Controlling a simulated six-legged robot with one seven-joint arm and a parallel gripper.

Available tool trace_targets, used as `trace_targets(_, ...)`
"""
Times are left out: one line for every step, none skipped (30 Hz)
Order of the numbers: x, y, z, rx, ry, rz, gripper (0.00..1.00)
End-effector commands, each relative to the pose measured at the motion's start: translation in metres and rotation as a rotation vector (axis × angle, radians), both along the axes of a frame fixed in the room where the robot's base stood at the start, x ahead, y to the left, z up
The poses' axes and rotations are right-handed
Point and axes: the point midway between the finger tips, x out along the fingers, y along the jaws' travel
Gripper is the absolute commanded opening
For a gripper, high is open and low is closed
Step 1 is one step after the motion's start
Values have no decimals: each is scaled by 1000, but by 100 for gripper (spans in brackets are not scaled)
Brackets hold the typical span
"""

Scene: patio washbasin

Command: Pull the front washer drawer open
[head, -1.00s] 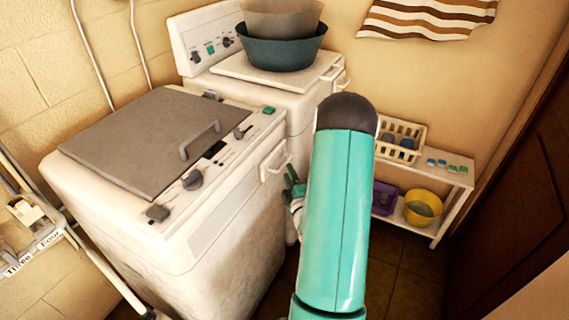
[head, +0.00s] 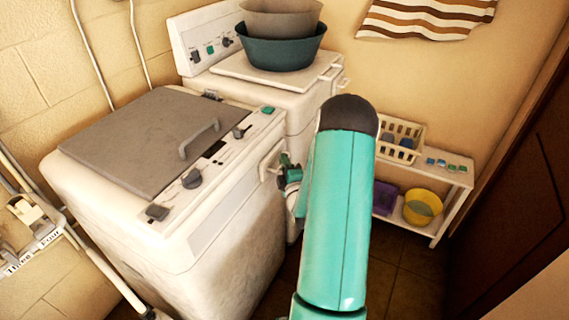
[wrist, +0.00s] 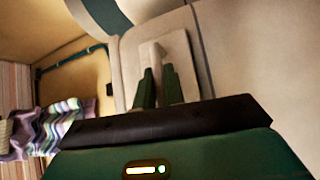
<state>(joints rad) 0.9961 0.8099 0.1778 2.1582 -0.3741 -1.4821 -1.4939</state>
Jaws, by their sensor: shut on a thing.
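The front washer (head: 215,255) is a white machine with a grey lid. Its drawer (head: 263,172) is at the right end of the front, under the control panel, and looks flush with the body. My gripper (head: 284,163) is at the drawer's white handle (head: 265,160), partly hidden behind my turquoise arm in the head view. In the wrist view, the green fingers (wrist: 158,75) are shut on the pale handle (wrist: 151,52), with the drawer's light front panel (wrist: 180,50) behind it.
A second white machine (head: 270,93) with stacked basins (head: 282,52) stands behind. A low white shelf (head: 455,177) with a basket (head: 402,138) and a yellow bucket (head: 422,206) is to the right. Dark floor (head: 390,275) is clear in front.

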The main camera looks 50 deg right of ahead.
Motion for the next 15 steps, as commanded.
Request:
trace_targets(0,0,0,0,0,0,0)
trace_targets(-1,-1,0,-1,0,0,0)
trace_targets(-4,-2,0,-2,1,-1,0)
trace_targets(-7,-3,0,-2,2,-1,0)
trace_targets(-12,-4,0,-2,2,-1,0)
trace_targets(-19,-6,0,-3,3,-2,0)
trace_targets(-25,-8,0,-4,3,-2,0)
trace_targets(-32,-10,0,-2,4,-2,0)
trace_targets(-41,-13,0,-2,3,-3,0)
trace_targets(-47,-15,0,-2,3,-3,0)
trace_targets(-54,-16,-1,-2,4,-3,0)
trace_targets(-61,-19,-1,-2,3,-3,0)
trace_targets(-66,-20,0,-2,3,-3,0)
trace_targets(-70,-21,0,-1,2,-2,0)
trace_targets(-74,-22,0,-1,2,-3,0)
